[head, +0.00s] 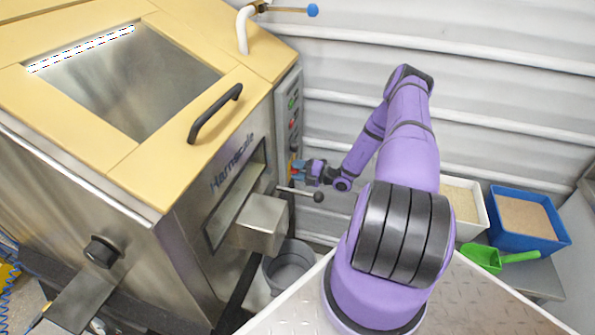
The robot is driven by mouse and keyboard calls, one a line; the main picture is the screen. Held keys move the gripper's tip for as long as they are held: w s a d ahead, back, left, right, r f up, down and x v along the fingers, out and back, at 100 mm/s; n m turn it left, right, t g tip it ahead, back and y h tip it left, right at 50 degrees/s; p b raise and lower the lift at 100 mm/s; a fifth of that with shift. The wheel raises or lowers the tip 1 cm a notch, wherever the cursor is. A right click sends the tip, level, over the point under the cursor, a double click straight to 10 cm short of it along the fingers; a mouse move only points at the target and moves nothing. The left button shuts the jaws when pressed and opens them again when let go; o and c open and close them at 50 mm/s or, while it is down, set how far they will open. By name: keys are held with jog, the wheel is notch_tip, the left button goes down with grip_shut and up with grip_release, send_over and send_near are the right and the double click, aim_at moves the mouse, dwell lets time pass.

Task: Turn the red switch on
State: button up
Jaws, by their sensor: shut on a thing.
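The grey control panel (291,108) is mounted on the side of the steel hopper, with a green button and other small controls on its face. My purple arm reaches across to the lower end of this panel. My gripper (299,171) is there, shut on the red switch (294,162). Only a small spot of red and yellow shows beside the fingers. The fingers and the steep view hide most of the switch, so I cannot tell its position.
A lever with a dark ball knob (318,197) sticks out just below my gripper. A grey bucket (289,268) stands under the spout. A white bin (468,202), a blue bin (526,217) and a green scoop (490,257) are at the right. The corrugated wall is behind.

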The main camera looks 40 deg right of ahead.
jog(key=shift+d, duration=0.1)
jog(key=o, duration=0.9)
jog(key=shift+c, duration=0.2)
jog(key=shift+s, duration=0.15)
jog(key=v, duration=1)
jog(key=shift+s, duration=0.3)
jog(key=shift+d+f, duration=0.1)
jog(key=shift+d, duration=0.05)
